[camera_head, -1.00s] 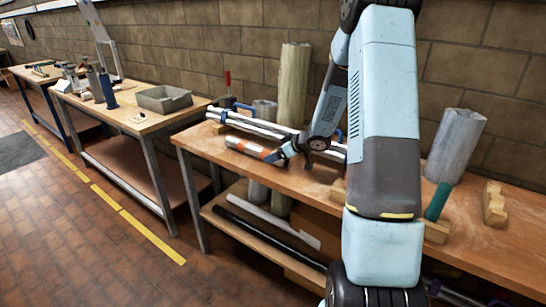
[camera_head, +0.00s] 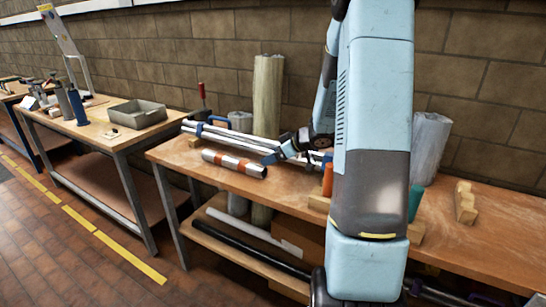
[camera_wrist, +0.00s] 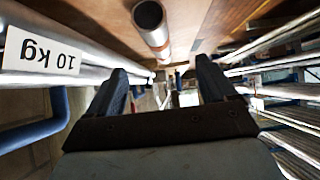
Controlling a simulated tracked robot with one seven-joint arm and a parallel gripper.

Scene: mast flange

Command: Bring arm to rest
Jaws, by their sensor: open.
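My arm stands at the right of centre in the head view and hides part of the bench behind it. My gripper (camera_head: 276,157) is just above the workbench (camera_head: 480,235), beside the right end of a silver tube with orange bands (camera_head: 235,164). In the wrist view my gripper (camera_wrist: 160,72) has its two dark fingers spread wide, with nothing held between them. A silver tube with an open end (camera_wrist: 150,18) lies beyond the fingers at the top.
Long pale pipes with blue clamps (camera_head: 240,136) lie behind the tube. Tall rolls (camera_head: 267,100) stand by the brick wall. An orange cylinder (camera_head: 327,180), a green cylinder (camera_head: 415,203) and a notched wooden block (camera_head: 465,202) are near my arm. A "10 kg" label (camera_wrist: 42,52) shows left.

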